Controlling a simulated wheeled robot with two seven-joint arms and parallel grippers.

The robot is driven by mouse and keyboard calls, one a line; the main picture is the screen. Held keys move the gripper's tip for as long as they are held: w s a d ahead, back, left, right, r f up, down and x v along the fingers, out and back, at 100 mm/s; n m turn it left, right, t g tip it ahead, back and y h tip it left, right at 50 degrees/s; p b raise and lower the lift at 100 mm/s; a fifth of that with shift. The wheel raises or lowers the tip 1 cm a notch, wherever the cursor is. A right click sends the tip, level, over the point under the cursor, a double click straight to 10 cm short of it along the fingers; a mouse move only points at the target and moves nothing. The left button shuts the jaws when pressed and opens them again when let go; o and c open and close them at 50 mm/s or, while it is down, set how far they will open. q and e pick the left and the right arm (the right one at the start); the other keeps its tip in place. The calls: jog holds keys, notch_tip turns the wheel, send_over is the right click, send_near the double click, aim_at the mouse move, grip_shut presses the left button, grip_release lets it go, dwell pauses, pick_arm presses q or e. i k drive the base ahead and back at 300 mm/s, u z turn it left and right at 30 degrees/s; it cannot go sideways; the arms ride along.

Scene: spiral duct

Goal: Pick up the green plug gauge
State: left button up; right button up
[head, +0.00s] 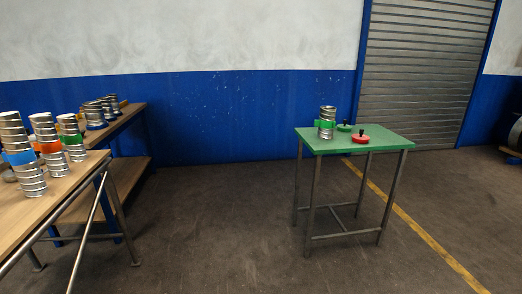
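The green plug gauge (344,127) is a small green disc with a black knob on top. It stands on the green-topped table (378,141) at the right of the head view, near the table's back edge. A red plug gauge (360,138) of like shape stands in front of it and to its right. A metal spiral duct piece with a green band (326,123) stands upright just left of the green gauge. Neither of my grippers shows in the head view.
A wooden workbench (62,194) at the left holds several duct pieces with blue, orange and green bands. Another bench (125,114) with more pieces stands behind it by the wall. The floor between the benches and the green table is clear. A roller shutter is behind.

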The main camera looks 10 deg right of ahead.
aim_at(344, 127)
jog(key=i, duration=7)
jog(key=z, duration=2.85)
jog(key=i, duration=4.85)
